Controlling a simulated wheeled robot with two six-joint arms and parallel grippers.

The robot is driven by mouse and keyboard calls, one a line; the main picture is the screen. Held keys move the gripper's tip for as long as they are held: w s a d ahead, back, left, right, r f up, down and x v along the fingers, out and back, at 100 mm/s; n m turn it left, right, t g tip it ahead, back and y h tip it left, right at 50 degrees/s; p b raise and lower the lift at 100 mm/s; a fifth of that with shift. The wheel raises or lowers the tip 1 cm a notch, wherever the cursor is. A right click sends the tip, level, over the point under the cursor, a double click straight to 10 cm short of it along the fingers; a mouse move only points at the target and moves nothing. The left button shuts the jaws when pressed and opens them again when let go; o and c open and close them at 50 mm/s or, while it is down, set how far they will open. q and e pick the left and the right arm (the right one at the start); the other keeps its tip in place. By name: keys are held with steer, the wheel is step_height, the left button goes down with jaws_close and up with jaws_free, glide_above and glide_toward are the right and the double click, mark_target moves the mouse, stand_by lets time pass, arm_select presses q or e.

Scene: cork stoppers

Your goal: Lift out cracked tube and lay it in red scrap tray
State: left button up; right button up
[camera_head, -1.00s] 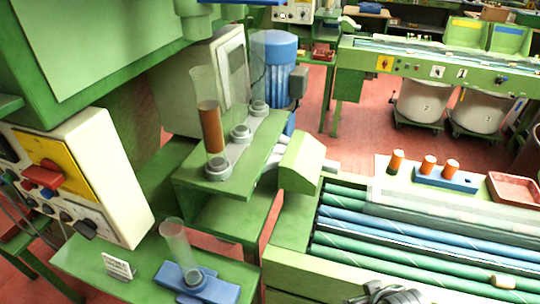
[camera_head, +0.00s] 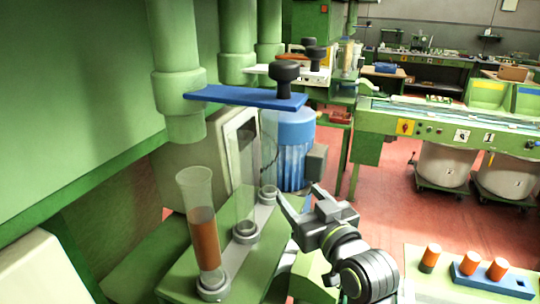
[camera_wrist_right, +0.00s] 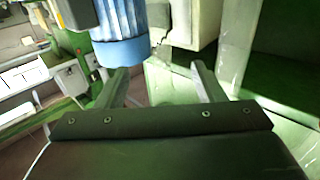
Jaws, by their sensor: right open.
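Clear tubes stand upright in grey ring sockets on a green shelf (camera_head: 178,285) in the head view. The front tube (camera_head: 204,235) holds brown granules in its lower part. An empty middle tube (camera_head: 244,185) and a back tube (camera_head: 269,150) stand behind it. The red scrap tray is out of view now. My left gripper is not in view.
A blue plate (camera_head: 240,96) with a black knob (camera_head: 285,80) juts out above the tubes. Green pipes (camera_head: 178,75) hang at the left. A blue motor (camera_head: 294,150) stands behind the shelf.

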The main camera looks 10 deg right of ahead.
mark_target(272, 162)
steer(key=w+p, duration=0.1)
steer(key=w, duration=0.2)
steer(key=w+a+p, duration=0.1)
steer(key=w, duration=0.2)
steer(key=w+a+p, duration=0.1)
steer(key=w, duration=0.3)
steer(key=shift+r, duration=0.15)
steer(key=shift+w, duration=0.5)
steer(key=shift+w+a+r+p, duration=0.1)
steer(key=shift+w+a+p, duration=0.05)
steer(key=shift+w+p, duration=0.3)
steer(key=w+p, duration=0.1)
steer(key=w, duration=0.2)
steer(key=shift+a+r+p, duration=0.2)
steer(key=shift+a+p, duration=0.1)
steer(key=shift+p, duration=0.05)
steer(key=shift+w+a+f, duration=0.1)
steer(key=shift+w, duration=0.5)
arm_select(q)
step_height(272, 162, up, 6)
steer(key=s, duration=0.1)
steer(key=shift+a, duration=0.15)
arm_select(e)
steer(key=c, duration=1.1)
